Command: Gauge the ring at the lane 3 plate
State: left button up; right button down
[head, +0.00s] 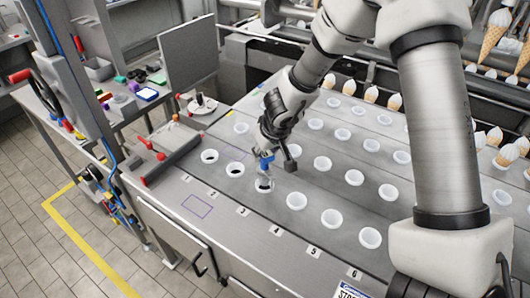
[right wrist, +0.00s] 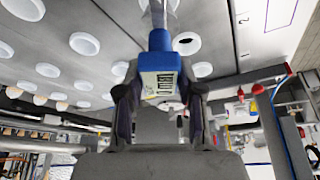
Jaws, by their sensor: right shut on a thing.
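My right gripper (head: 270,148) is shut on a blue gauge (head: 265,161) and holds it upright over the front of the lane 3 row. The gauge's lower end meets the lane 3 ring (head: 264,187), which is white with a dark centre; I cannot tell how deep the tip sits. The lane 3 plate (head: 241,211) is a small number label in front of it. In the right wrist view the gauge (right wrist: 160,82) sits between both fingers, its pale display face toward the camera; the reading is too small to tell. My left gripper is not in view.
White rings stand in rows on the steel table (head: 190,190), including the lane 2 ring (head: 235,168) on the left and the lane 4 ring (head: 297,201) on the right. A red-handled tool (head: 160,150) lies at the left edge. Cones (head: 490,42) stand at the back right.

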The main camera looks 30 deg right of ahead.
aim_at(265, 168)
jog(key=shift+f+b, duration=1.4)
jog(key=shift+f, duration=0.9)
jog(key=c, duration=0.7)
grip_release()
jog(key=shift+o, duration=0.2)
jog(key=v, duration=1.2)
jog(key=shift+w, duration=0.1)
jog(key=shift+a, duration=0.1)
